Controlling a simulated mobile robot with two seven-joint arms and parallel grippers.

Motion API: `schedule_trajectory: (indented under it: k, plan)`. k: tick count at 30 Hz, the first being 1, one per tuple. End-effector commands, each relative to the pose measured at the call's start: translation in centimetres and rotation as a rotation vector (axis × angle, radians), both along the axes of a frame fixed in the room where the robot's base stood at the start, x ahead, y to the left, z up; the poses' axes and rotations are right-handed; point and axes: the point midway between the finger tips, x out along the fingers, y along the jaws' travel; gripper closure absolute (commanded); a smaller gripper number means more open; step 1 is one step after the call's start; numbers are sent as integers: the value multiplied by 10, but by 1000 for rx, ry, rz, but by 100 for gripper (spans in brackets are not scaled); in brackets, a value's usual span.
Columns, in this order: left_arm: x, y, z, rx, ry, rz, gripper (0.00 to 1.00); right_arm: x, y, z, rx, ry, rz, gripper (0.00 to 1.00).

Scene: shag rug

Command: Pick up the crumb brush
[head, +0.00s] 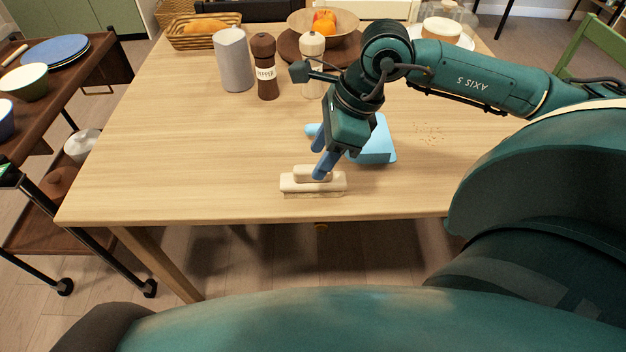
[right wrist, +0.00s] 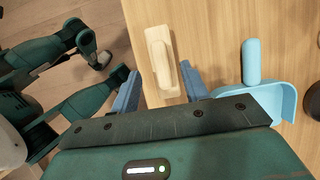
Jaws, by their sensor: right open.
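The crumb brush (head: 313,186), pale wood with a raised handle, lies flat near the table's front edge. In the right wrist view the brush (right wrist: 161,62) lies ahead of and between the two blue fingers. My right gripper (head: 319,162) is open and empty, pointing down just behind and above the brush; it also shows in the right wrist view (right wrist: 160,88). One finger overlaps the handle in the head view, and I cannot tell if it touches. A dark part with a green light at the head view's left edge seems to be my left gripper; its fingers are not clear.
A light-blue dustpan (head: 374,150) lies right behind my right gripper. Crumbs (head: 430,133) are scattered to its right. A grey canister (head: 235,60), pepper mill (head: 264,66) and fruit bowl (head: 324,22) stand farther back. The table's left half is clear.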

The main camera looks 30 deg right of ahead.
Motion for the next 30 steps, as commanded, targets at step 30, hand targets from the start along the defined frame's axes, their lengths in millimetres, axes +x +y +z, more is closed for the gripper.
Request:
schedule_trajectory:
  k: [30]
  plan:
    - [-1, 1, 0, 1, -3, 2, 55, 9, 11, -39, 1, 0, 0, 88]
